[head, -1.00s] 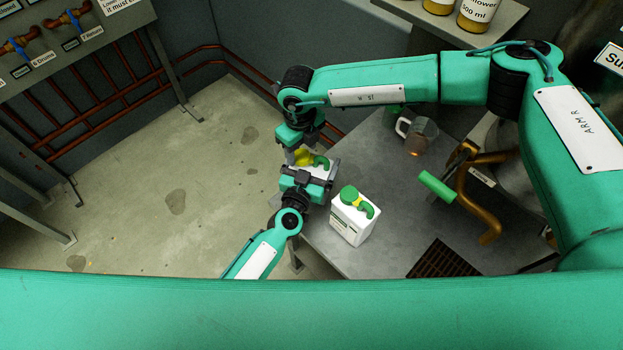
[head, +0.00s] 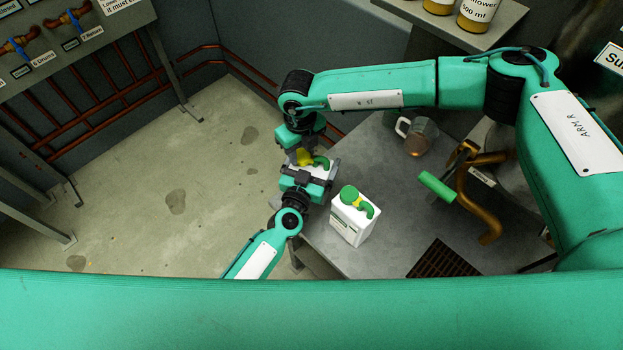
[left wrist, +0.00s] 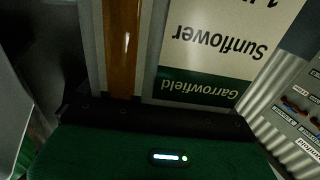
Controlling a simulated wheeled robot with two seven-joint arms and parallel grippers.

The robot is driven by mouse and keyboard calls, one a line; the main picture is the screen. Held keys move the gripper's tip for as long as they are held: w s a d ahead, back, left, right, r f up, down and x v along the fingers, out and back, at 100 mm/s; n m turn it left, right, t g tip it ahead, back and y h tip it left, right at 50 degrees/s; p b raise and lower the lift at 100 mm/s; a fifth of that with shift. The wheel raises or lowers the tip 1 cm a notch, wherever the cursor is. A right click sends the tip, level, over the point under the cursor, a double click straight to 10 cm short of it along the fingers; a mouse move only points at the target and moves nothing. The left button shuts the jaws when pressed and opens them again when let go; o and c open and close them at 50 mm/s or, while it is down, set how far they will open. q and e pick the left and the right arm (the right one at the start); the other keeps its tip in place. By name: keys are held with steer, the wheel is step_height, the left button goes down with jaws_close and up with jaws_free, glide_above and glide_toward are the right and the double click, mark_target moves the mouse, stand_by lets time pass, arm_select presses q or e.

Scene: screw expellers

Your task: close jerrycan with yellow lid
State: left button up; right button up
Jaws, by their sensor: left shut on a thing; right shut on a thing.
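A white jerrycan (head: 323,171) with a green handle (head: 321,162) is at the far left edge of the table, partly hidden by both grippers. My left gripper (head: 308,181) is shut on it from the near side. In the left wrist view its Sunflower label (left wrist: 215,45) and an amber strip (left wrist: 122,45) fill the upper part. The yellow lid (head: 304,157) is at the jerrycan's top left, in my right gripper (head: 303,151), which is shut on it from above. I cannot tell whether the lid is seated on the neck.
A second white jerrycan (head: 348,227) with a green lid (head: 349,194) stands just right on the grey table (head: 395,200). A clear jug (head: 418,137), brown pipework with a green grip (head: 437,187) and a dark grate (head: 443,262) lie further right. Open floor is left.

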steer(key=m, duration=0.2)
steer(key=shift+m, duration=0.4)
steer(key=o, duration=1.1)
steer(key=shift+r, duration=2.25)
steer(key=shift+c, duration=0.6)
steer(key=r+n, duration=0.2)
steer(key=shift+s+a+n, duration=0.1)
steer(key=shift+a+n, duration=0.05)
steer(key=shift+n, duration=0.15)
steer(key=shift+r+n, duration=0.7)
steer(key=shift+n, duration=0.2)
